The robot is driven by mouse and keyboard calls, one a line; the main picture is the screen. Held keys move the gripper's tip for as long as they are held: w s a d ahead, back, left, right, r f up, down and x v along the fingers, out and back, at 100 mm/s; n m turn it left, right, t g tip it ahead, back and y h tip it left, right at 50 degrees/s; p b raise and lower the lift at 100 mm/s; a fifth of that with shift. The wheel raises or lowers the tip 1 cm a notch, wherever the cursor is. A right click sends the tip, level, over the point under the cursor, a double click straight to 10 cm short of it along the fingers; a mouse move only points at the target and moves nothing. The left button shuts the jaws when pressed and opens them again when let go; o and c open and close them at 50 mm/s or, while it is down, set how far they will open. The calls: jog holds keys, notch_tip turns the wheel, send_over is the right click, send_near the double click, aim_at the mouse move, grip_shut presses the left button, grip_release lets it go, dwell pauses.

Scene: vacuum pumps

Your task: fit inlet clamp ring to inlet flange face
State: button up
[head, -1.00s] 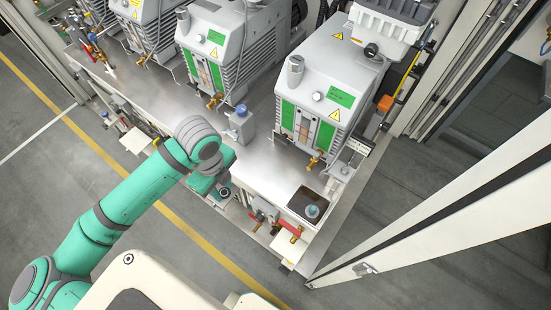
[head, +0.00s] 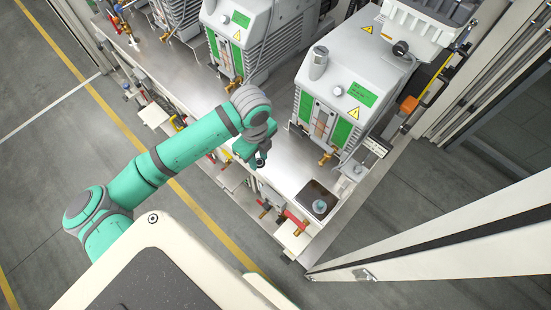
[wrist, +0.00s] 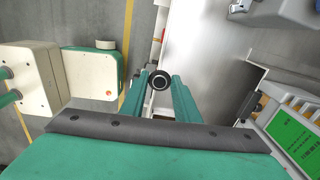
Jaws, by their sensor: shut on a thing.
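My gripper (wrist: 160,88) is shut on a small dark round part (wrist: 160,80) with a pale ring in its face, held between the two teal fingers; I take it as the clamp ring. In the head view my gripper (head: 259,157) is over the steel bench, left of the near pump (head: 347,98), with the dark part at its tip. The pump has a grey cylindrical port (head: 318,63) on top, apart from my gripper; I cannot tell whether this is the inlet flange. The pump's green panel (wrist: 293,132) shows lower right in the wrist view.
A dark square tray (head: 308,197) with a blue-grey round thing (head: 320,206) lies at the bench corner. A brass valve (head: 328,158) juts from the pump front. Red-handled valves (head: 296,222) line the bench edge. A white frame post (head: 440,235) stands right.

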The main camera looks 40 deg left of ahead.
send_over(276, 164)
jog(key=f, duration=0.6)
jog(key=shift+s+a, duration=0.1)
jog(key=shift+s, duration=0.2)
jog(key=f, duration=0.3)
jog(key=shift+w, duration=0.25)
jog(key=shift+f, duration=0.15)
jog(key=shift+f, duration=0.15)
jog(key=o, duration=1)
notch_tip(276, 164, up, 11)
jog(key=shift+f, duration=0.15)
